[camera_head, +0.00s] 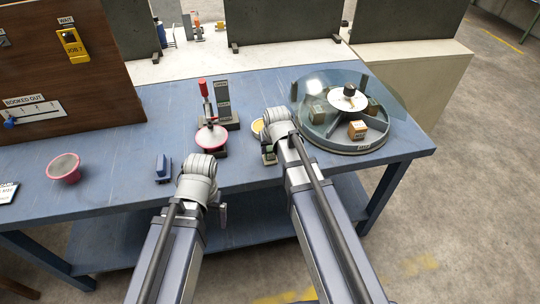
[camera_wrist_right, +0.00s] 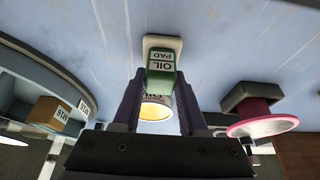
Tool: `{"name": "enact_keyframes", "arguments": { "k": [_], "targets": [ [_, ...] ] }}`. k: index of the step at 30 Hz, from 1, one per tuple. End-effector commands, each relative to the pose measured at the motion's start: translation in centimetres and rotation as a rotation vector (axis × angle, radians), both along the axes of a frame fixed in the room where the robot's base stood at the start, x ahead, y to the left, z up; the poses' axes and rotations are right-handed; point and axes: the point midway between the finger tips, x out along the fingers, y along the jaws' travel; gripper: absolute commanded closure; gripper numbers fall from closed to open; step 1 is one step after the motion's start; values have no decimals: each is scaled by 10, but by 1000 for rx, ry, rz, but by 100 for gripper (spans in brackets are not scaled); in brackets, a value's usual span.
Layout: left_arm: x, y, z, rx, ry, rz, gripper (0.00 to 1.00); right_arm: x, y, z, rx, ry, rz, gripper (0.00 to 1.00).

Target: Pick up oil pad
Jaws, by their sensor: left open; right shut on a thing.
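The oil pad (camera_wrist_right: 163,68) is a green block with a white label and a pale base. In the right wrist view it stands between the two fingers of my right gripper (camera_wrist_right: 158,100), which is shut on it. My right fingers are mostly hidden there. My left gripper (camera_head: 222,214) is open and empty at the table's front edge, well left of the pad.
A round tin (camera_wrist_right: 156,113) with a yellow top is close to the pad. A carousel with a clear cover (camera_head: 345,118) stands to the right. A pink-flanged spool (camera_head: 212,138) sits on a fixture; a pink cup-like part (camera_head: 64,168) and blue block (camera_head: 163,168) lie left.

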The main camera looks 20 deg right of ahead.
Motion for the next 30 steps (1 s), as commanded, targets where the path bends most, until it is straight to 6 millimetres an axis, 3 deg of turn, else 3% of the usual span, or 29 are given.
{"name": "enact_keyframes", "arguments": {
  "k": [8,14,30],
  "targets": [
    [0,0,1,0,0,0,3,0,0,1,0,0,0,100],
    [0,0,13,0,0,0,3,0,0,13,0,0,0,100],
    [0,0,90,0,0,0,3,0,0,90,0,0,0,100]
  ]
}}
